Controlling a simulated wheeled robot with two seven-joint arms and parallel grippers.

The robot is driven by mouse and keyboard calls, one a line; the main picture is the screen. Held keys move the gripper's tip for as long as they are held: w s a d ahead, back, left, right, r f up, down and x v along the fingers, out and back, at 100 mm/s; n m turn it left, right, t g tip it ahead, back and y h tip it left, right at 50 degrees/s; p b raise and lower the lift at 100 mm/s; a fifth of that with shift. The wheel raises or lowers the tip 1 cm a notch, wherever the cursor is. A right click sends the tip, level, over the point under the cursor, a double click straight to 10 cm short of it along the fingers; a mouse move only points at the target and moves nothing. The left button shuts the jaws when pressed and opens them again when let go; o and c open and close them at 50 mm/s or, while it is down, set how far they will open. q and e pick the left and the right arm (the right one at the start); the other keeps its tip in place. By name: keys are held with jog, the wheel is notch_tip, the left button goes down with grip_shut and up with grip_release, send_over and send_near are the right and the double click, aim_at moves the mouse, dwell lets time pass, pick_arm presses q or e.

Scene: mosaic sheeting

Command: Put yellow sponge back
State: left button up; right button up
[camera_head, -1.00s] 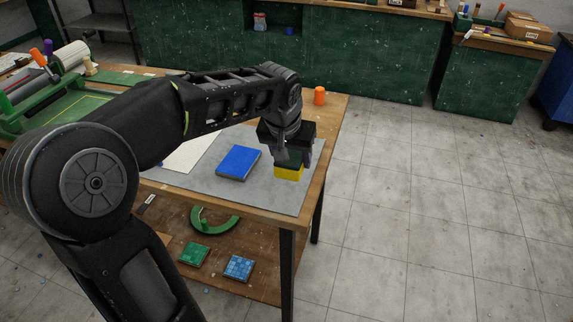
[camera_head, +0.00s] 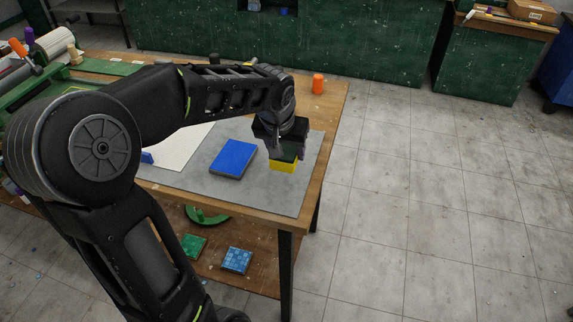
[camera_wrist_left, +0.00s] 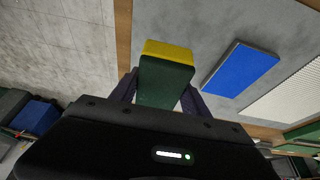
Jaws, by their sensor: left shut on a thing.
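The yellow sponge (camera_head: 283,167), with a dark green upper layer, is in my left gripper (camera_head: 286,152). The gripper points down over the right part of the grey mat (camera_head: 262,194) on the table. In the left wrist view the sponge (camera_wrist_left: 168,50) shows its yellow end and green face between the two fingers (camera_wrist_left: 158,88). Its underside is at or close to the mat; I cannot tell whether it touches. My right gripper is not in view.
A blue block (camera_head: 233,158) lies on the mat left of the sponge. A white sheet (camera_head: 182,144) lies further left. An orange cylinder (camera_head: 318,84) stands near the table's back right corner. Green and blue mosaic tiles (camera_head: 236,260) lie on the lower shelf.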

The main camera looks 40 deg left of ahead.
aim_at(287, 175)
pick_arm(q)
jog(key=shift+f, duration=0.8)
jog(key=shift+f, duration=1.9)
jog(key=shift+f, duration=0.1)
jog(key=o, duration=1.5)
jog(key=shift+c, duration=0.2)
